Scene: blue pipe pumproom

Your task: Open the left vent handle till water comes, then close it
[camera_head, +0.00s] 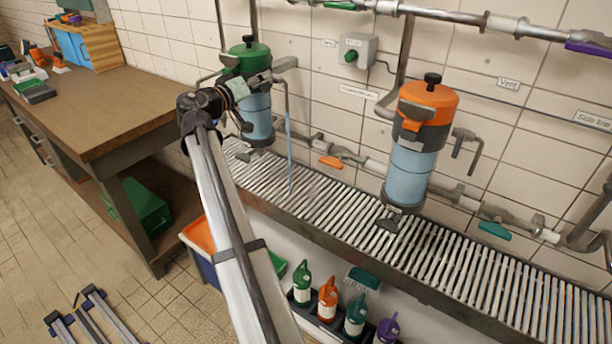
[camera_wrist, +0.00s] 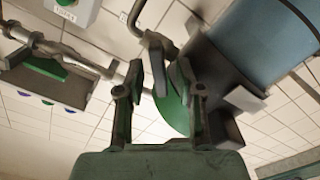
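The left filter housing (camera_head: 257,115) has a green lid (camera_head: 245,57), a black top knob and a pale blue body. Its vent outlet pipe (camera_head: 286,97) bends downward at the right, and a thin blue stream of water (camera_head: 289,150) falls from it to the grate. My gripper (camera_head: 262,80) is at the vent fitting, in front of the lid, and partly hides it. In the wrist view my gripper (camera_wrist: 160,100) has its two fingers apart. A grey vent handle (camera_wrist: 157,66) shows between and beyond the fingertips, with the green lid behind; contact cannot be told.
The right housing with an orange lid (camera_head: 428,100) stands clear of my arm. Pipes with an orange handle (camera_head: 331,162) and a teal handle (camera_head: 494,230) run along the wall. A slatted drain grate (camera_head: 330,205) lies below. A wooden workbench (camera_head: 95,100) is at the left.

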